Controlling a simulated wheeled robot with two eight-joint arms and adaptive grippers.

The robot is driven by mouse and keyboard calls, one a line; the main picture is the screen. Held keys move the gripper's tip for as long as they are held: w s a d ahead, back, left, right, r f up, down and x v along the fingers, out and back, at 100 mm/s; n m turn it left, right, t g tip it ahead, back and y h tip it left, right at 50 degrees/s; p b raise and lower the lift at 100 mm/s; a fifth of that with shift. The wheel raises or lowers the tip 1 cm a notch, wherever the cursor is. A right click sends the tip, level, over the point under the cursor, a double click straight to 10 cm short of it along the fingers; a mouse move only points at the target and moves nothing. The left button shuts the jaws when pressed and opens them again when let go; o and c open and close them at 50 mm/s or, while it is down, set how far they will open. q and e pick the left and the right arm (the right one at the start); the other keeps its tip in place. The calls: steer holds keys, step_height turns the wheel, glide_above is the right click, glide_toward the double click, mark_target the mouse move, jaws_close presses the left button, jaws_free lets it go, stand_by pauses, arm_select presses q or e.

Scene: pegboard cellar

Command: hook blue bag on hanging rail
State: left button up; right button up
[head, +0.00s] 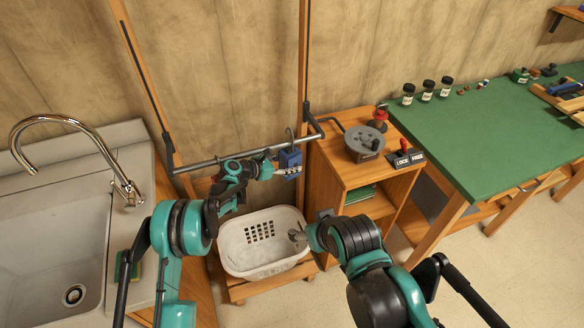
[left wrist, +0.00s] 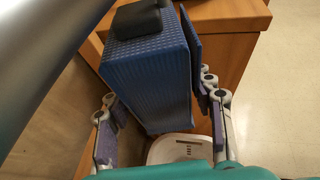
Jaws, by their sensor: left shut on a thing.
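The blue bag (head: 290,159) is at the right part of the hanging rail (head: 205,164), with a thin grey hook rising above it near the rail. I cannot tell whether the hook rests on the rail. My left gripper (head: 278,168) is shut on the bag from the left. In the left wrist view the ribbed blue bag (left wrist: 150,85) is between the fingers, with a black piece on its top. The rail (left wrist: 45,50) crosses close by at upper left. My right gripper (head: 299,237) is low, over the white basket's right side; its finger opening is unclear.
A white basket (head: 236,264) stands below the rail. A wooden cabinet (head: 331,176) with a grey round device (head: 362,142) is right of the bag. The sink (head: 40,235) is at left and a green-topped bench (head: 470,125) at right. Wooden posts flank the rail.

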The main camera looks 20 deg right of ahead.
arm_select(q)
steer(key=shift+f+b, duration=1.5)
steer(key=shift+f, duration=0.45)
steer(key=o, duration=1.4)
steer(key=shift+s, duration=0.1)
steer(key=v, duration=0.8)
